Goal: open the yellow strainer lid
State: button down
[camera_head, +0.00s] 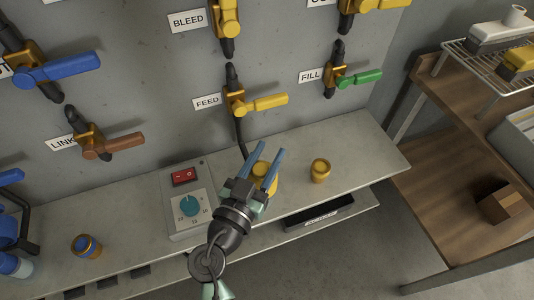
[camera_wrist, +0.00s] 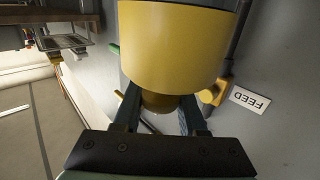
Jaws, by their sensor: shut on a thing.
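The yellow strainer lid (camera_wrist: 178,48) is a large yellow cylinder in the wrist view, with a darker brass-coloured knob (camera_wrist: 158,102) at its end toward my gripper. A grey part shows beyond the yellow at the top edge. My gripper (camera_head: 268,160) is over the bench below the FEED valve. Its two blue fingers, also in the wrist view (camera_wrist: 160,112), sit either side of the knob and are shut on it. In the head view the yellow lid (camera_head: 262,173) is partly hidden by my fingers; whether it is raised cannot be told.
A small brass cup (camera_head: 320,171) stands on the bench to the right, and a blue-topped brass one (camera_head: 87,246) at left. A switch box (camera_head: 188,205) is close left of my gripper. The yellow FEED handle (camera_head: 266,102) sticks out above. A wooden shelf (camera_head: 460,190) stands right.

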jog(key=shift+w+r+p, duration=0.1)
jog(key=shift+r+p, duration=0.05)
jog(key=shift+p, duration=0.15)
jog(key=shift+w+a+r+n+p, duration=0.1)
jog(key=shift+w+r+n+p, duration=0.15)
jog(key=shift+p, duration=0.55)
jog(key=shift+w+a+r+n+g+y+p, duration=0.2)
jog(key=shift+w+n+g+y+p, duration=0.15)
jog(key=shift+n+g+p, duration=0.6)
jog(key=w+a+f+n+g+p, duration=0.2)
jog(key=w+f+n+g+p, duration=0.2)
jog(key=g, duration=0.4)
jog(key=shift+w+n+p, duration=0.4)
jog(key=shift+w+n, duration=0.1)
jog(key=shift+w, duration=0.9)
jog(key=shift+g, duration=0.25)
